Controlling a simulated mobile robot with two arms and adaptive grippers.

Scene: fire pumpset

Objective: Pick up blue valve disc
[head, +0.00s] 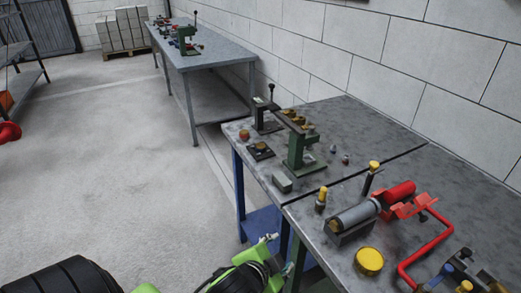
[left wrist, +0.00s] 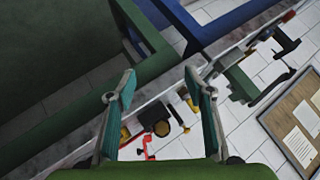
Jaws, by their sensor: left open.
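I cannot make out a blue valve disc for sure. Blue parts (head: 447,269) show at the bottom right corner of the near workbench (head: 290,207) in the head view, too small to identify. My left gripper (head: 279,253) is at the bench's left front edge, below the level of the top, apart from the parts. In the left wrist view my left gripper (left wrist: 160,84) is open, its two teal fingers spread with nothing between them. Beyond the fingers, red, yellow and dark parts (left wrist: 161,128) show along the bench. My right gripper is not in view.
The bench holds a green press (head: 302,150), a grey cylinder on a block (head: 355,217), a yellow cap (head: 369,261) and a bent red pipe (head: 430,246). A block wall (head: 375,62) stands behind. A second bench (head: 205,56) is farther back.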

